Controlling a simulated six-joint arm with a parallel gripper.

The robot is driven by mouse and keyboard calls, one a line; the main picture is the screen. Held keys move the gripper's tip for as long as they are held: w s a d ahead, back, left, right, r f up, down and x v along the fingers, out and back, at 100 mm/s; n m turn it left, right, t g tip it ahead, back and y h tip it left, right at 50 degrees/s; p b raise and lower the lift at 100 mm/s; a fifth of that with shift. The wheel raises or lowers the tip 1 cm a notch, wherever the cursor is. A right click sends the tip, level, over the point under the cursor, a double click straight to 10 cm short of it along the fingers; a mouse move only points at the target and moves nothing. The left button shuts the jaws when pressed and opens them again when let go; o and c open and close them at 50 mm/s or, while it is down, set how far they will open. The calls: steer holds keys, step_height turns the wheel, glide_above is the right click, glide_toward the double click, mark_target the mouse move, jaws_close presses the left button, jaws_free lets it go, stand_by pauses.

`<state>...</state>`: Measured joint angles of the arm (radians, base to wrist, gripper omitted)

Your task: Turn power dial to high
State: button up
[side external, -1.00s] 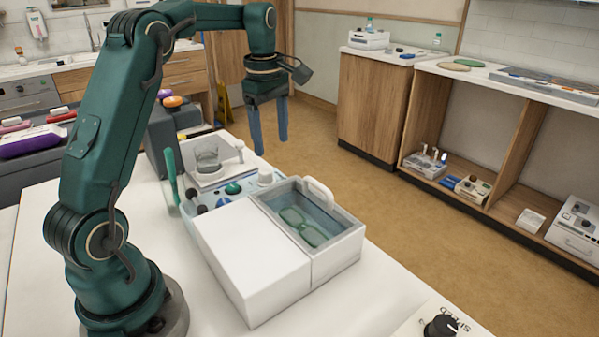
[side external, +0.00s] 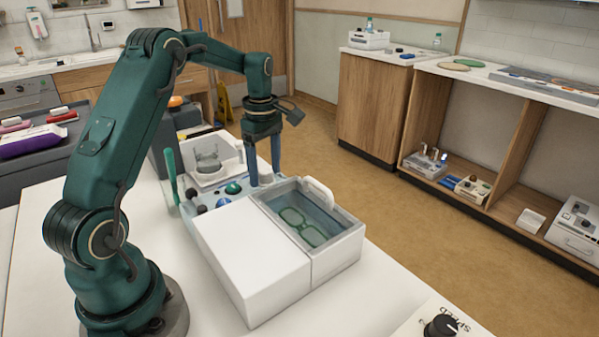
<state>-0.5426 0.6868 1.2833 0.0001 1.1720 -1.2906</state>
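My gripper (side external: 264,178) points straight down with its two blue fingers apart. Its fingertips are at the back right end of the light-blue control panel (side external: 226,201), behind the white machine with the glass-lidded bath (side external: 305,229). A pale knob (side external: 265,176) shows in part between the fingers; I cannot tell whether they touch it. The panel also carries a green knob (side external: 233,188) and dark knobs (side external: 197,209). No label reading power or high is legible on the panel, so the pale knob's marking and setting cannot be told.
A white device with a glass vessel (side external: 207,160) stands left of my gripper. A black dial marked SPEED (side external: 441,326) is at the front right.

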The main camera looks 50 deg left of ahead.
jaws_close()
steer(key=shift+m, duration=0.4)
steer(key=m, duration=1)
steer(key=shift+r+m, duration=0.1)
steer(key=shift+m, duration=0.3)
steer(key=m, duration=0.6)
steer(key=shift+m, duration=0.3)
steer(key=m, duration=0.5)
steer(key=shift+m, duration=0.4)
